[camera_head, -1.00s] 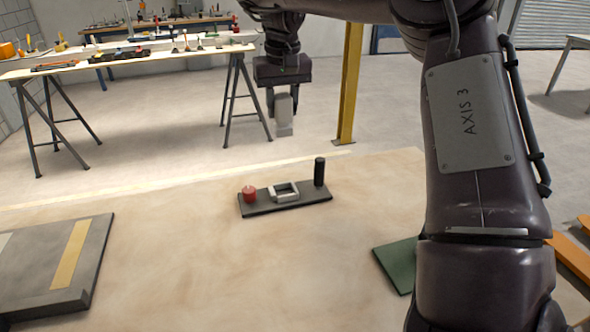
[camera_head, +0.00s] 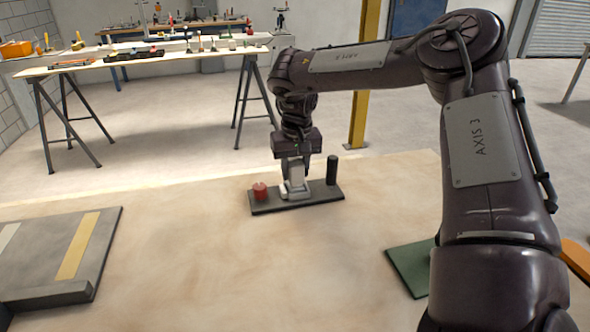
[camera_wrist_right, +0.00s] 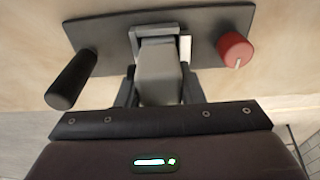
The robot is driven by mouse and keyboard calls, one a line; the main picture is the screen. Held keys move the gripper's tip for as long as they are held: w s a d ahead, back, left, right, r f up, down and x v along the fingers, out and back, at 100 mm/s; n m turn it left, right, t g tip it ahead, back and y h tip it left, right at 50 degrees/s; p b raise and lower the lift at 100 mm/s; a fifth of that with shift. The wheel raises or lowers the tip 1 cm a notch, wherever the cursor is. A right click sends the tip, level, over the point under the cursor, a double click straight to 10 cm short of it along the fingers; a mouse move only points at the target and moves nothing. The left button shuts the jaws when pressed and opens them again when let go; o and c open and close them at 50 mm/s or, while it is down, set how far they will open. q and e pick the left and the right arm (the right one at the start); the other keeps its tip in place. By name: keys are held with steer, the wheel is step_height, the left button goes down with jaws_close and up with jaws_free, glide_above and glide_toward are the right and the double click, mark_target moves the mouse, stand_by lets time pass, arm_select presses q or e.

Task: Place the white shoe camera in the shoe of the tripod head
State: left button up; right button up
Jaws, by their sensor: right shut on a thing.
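The white shoe camera (camera_head: 297,183) is a pale grey-white block held upright in my right gripper (camera_head: 296,172). In the right wrist view the gripper (camera_wrist_right: 157,92) has one dark finger on each side of the camera (camera_wrist_right: 158,73). My left gripper is out of view.
On the plate a red knob (camera_head: 260,191) stands left of the shoe and a black upright handle (camera_head: 331,170) right of it. A grey slab (camera_head: 45,255) lies at the left and a green mat (camera_head: 408,267) at the right. The tabletop in front is clear.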

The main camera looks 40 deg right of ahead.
steer(key=shift+f, duration=0.15)
steer(key=o, duration=1.1)
steer(key=shift+c, duration=0.2)
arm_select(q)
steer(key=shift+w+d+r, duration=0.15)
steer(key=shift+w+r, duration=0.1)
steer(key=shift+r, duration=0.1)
arm_select(e)
steer(key=r, duration=0.7)
steer(key=s+r, duration=0.1)
steer(key=r, duration=0.3)
steer(key=shift+a+r, duration=0.1)
steer(key=shift+a, duration=0.25)
steer(key=shift+s+r, duration=0.15)
steer(key=shift+r, duration=0.3)
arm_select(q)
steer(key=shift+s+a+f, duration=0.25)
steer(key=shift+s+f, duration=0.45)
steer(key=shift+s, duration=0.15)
